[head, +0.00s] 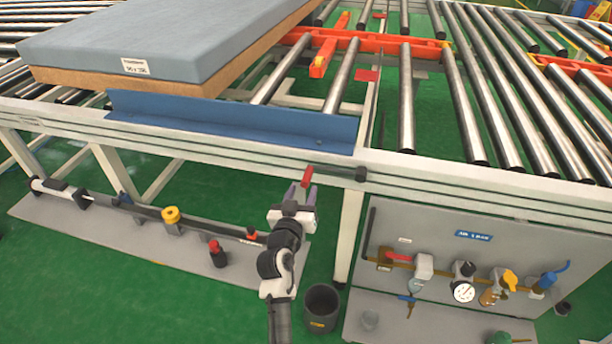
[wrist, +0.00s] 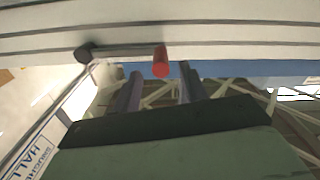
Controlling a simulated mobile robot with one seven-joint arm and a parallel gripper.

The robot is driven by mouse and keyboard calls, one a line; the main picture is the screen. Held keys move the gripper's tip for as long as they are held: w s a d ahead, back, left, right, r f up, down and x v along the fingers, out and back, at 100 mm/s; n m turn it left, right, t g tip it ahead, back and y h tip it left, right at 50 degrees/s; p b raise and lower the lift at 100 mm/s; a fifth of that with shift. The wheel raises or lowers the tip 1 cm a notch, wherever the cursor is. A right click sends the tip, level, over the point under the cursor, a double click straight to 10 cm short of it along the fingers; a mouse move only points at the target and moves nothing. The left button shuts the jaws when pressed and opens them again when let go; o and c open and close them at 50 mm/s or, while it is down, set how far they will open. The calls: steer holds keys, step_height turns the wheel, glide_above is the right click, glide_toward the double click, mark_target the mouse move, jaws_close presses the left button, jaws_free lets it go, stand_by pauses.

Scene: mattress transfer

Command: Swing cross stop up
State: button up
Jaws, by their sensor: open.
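A lever with a red grip (head: 307,177) and a dark pivot (head: 360,173) sits on the front rail of the roller conveyor. It lies about level, with the grip to the left of the pivot. In the wrist view the red grip (wrist: 160,60) is near the fingertips, between the two fingers in the picture; contact cannot be told. My gripper (head: 302,190) is open, just below the grip, fingers pointing up at the rail. An orange-red bar frame (head: 340,42) lies among the rollers. A blue angle plate (head: 235,122) runs along the rail. Which part is the cross stop is not clear.
A grey mattress (head: 160,38) on a brown base lies on the rollers at left. Below the rail are a floor plate with a yellow-topped fitting (head: 171,215), a red-topped fitting (head: 217,254), a dark bucket (head: 321,306) and a valve panel (head: 460,240) at right.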

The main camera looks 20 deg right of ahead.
mark_target(305, 186)
steer(key=x, duration=0.6)
steer(key=shift+p, duration=0.35)
steer(key=shift+s, duration=0.1)
steer(key=shift+c, duration=0.2)
jaws_close()
